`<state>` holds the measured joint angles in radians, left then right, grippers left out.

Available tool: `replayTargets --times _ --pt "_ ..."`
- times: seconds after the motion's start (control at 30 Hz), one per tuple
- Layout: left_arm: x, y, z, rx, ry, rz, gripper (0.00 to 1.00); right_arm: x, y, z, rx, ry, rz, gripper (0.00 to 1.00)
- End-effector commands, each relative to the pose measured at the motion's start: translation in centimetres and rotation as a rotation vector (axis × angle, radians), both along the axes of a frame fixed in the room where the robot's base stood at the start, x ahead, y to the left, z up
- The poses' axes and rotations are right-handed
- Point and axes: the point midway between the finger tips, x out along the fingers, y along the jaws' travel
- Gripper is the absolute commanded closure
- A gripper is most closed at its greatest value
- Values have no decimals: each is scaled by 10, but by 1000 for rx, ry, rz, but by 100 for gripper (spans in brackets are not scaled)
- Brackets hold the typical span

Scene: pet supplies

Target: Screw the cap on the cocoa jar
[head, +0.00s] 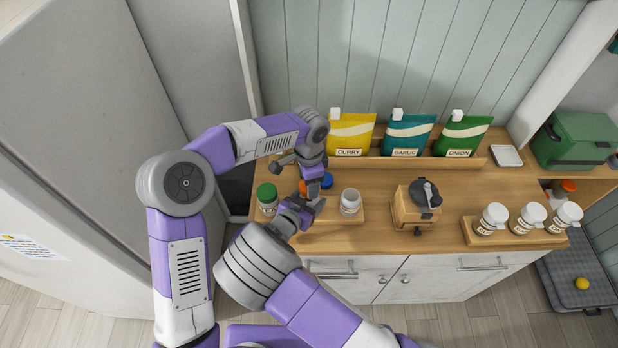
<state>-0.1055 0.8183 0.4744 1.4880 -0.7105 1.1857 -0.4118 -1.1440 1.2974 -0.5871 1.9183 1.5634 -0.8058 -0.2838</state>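My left gripper (309,170) points down over the left part of the wooden counter (400,180). My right gripper (302,208) is just in front of it, close to the same spot. A small orange thing (303,187) shows between the two grippers, mostly hidden; I cannot tell whether it is a cap or a jar. A blue cap or lid (327,181) shows just right of them. A white jar (350,201) stands right of the grippers, and a green-capped jar (267,195) stands left. The jar labels are too small to read, so I cannot tell which is cocoa. Both sets of fingers are too hidden to judge.
Curry (350,134), garlic (408,135) and onion (463,136) pouches stand at the back. A grinder (416,205) stands mid-counter. Three white-capped jars (526,218) sit in a wooden holder at right. A green box (578,140) and an orange-lidded jar (563,188) are farther right.

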Motion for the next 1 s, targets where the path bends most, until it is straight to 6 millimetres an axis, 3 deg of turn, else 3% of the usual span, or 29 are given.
replayTargets --times 0.4,0.73,1.0 --pt "0 0 0 0 0 0 69 0 0 0 0 0 1 89" --pt "0 0 -16 2 1 1 69 0 1 0 0 1 1 89" --pt "0 0 -17 0 -1 1 69 0 1 0 0 1 1 89"
